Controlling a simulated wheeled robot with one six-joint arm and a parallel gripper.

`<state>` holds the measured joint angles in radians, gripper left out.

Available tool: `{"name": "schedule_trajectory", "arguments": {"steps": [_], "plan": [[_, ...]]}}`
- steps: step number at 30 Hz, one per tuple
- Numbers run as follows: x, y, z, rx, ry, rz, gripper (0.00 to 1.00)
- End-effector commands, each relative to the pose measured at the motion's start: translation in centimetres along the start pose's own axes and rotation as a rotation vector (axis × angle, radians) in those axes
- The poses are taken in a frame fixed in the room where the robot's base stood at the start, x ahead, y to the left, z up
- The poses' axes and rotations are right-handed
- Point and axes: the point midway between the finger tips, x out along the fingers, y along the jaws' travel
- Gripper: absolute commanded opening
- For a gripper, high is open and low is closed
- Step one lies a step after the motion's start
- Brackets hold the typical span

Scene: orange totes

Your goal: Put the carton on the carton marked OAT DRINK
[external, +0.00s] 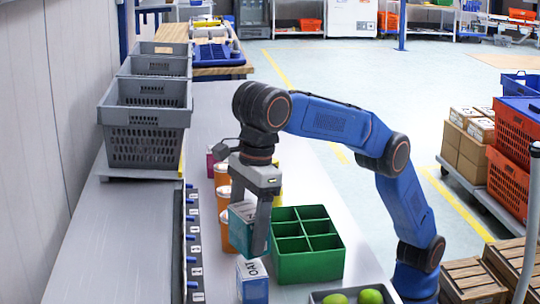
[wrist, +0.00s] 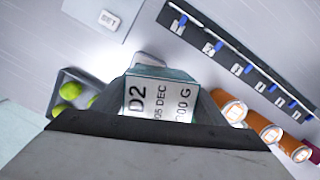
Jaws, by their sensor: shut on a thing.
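My gripper (external: 249,232) is shut on a teal-and-white carton (external: 240,224), with a finger on either side of it. In the wrist view the carton (wrist: 160,100) fills the space between the fingers, its printed face showing "D2", a "DEC" date and a weight in G. The carton marked OAT DRINK (external: 252,282), blue and white with "OAT" readable, stands upright on the grey bench. It is just below the held carton in the external view. Whether the two touch cannot be told. In the wrist view the held carton and gripper hide most of what lies beneath.
A green divided crate (external: 310,267) stands close to the right of the gripper. Orange tubs (external: 223,200) stand behind and left. A tray of green fruit (external: 325,297) is at the front right. A numbered rail (external: 194,240) runs along the left; grey totes (external: 145,135) stand beyond.

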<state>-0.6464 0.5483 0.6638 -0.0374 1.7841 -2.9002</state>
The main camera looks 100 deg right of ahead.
Motion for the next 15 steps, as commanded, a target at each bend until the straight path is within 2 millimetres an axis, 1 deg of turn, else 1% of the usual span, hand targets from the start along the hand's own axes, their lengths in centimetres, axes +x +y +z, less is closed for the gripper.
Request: {"name": "schedule_trajectory", "arguments": {"steps": [3, 7, 10, 15], "plan": [[1.2, 0.0, -0.3, 0.001, 0.002, 0.000, 0.37], [2.2, 0.0, -0.4, 0.001, 0.000, 0.000, 0.37], [2.7, 0.0, -0.5, 0.002, -0.001, 0.000, 0.37], [2.9, 0.0, -0.5, 0.002, -0.001, 0.000, 0.37]]}}
